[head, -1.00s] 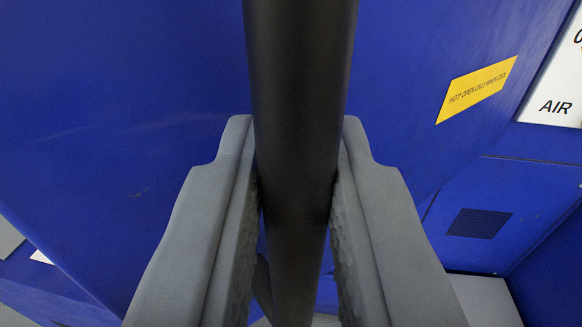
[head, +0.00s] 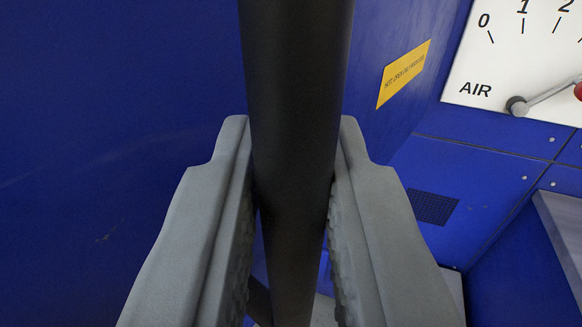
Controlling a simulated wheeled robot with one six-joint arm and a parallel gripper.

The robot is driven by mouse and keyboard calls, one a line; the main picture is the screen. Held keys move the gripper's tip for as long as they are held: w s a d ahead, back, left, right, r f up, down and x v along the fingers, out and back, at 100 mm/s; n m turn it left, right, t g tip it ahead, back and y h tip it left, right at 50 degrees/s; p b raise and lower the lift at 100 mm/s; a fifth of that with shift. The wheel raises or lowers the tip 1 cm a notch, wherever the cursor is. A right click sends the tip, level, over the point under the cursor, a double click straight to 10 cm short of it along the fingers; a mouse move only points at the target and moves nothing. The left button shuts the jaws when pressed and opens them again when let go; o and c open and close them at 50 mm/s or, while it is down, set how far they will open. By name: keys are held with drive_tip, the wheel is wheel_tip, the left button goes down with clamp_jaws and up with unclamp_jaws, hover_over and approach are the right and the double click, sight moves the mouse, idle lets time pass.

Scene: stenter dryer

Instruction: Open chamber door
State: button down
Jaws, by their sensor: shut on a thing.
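The blue chamber door (head: 120,90) fills the left and middle of the head view and carries a yellow label (head: 404,73). A black bar handle (head: 294,110) runs from top to bottom in front of it. My gripper (head: 292,165) has one grey finger on each side of the handle and is shut on it. Part of the door behind the fingers is hidden. The far end of the handle is partly hidden low between the fingers.
To the right is a white dial panel (head: 510,75) marked AIR, with a lever (head: 545,92) and a red knob at the frame edge. Below it are blue panels (head: 480,165) with a dark vent grille (head: 433,207). A grey ledge (head: 566,235) shows at the right edge.

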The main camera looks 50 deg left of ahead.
drive_tip(key=w+d, duration=0.3)
drive_tip(key=d, duration=0.3)
drive_tip(key=shift+d, duration=0.15)
drive_tip(key=c, duration=1.5)
unclamp_jaws()
drive_tip(key=shift+o, duration=0.2)
drive_tip(key=shift+s+d, duration=0.1)
drive_tip(key=v, duration=1.7)
drive_tip(key=shift+s+d, duration=0.1)
